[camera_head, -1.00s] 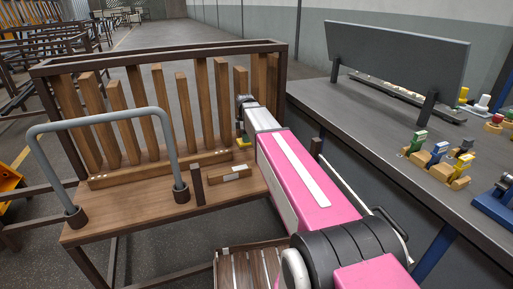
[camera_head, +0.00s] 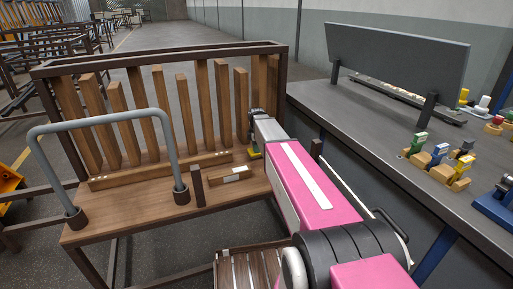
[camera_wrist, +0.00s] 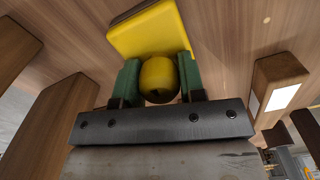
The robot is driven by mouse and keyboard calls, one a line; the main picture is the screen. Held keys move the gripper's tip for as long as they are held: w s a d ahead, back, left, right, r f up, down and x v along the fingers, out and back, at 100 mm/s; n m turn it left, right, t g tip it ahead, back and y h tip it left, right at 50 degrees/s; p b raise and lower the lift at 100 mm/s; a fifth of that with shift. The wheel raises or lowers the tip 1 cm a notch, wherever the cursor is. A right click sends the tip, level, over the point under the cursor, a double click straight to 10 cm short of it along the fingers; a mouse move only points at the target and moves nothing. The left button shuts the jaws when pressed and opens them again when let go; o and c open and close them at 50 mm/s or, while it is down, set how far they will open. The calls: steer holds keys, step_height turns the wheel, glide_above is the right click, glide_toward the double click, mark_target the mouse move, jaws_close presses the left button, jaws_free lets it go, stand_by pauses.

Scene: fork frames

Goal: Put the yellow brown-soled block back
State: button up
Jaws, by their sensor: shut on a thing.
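The yellow block shows in the wrist view as a flat yellow plate (camera_wrist: 150,28) with a rounded yellow knob (camera_wrist: 159,78). My gripper (camera_wrist: 158,80) has its green fingers shut on the knob. In the head view only a small yellow edge of the block (camera_head: 255,156) shows beside my gripper, low over the right part of the wooden bench (camera_head: 130,218). My arm hides much of the area. I cannot tell whether the block touches the wood.
Upright slats (camera_head: 187,112) stand behind. A grey tube arch (camera_head: 103,117) stands at left. A grey table (camera_head: 350,120) holds several coloured figures at right.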

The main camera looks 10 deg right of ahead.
steer(key=shift+f, duration=0.45)
steer(key=o, duration=0.8)
steer(key=shift+r, duration=0.1)
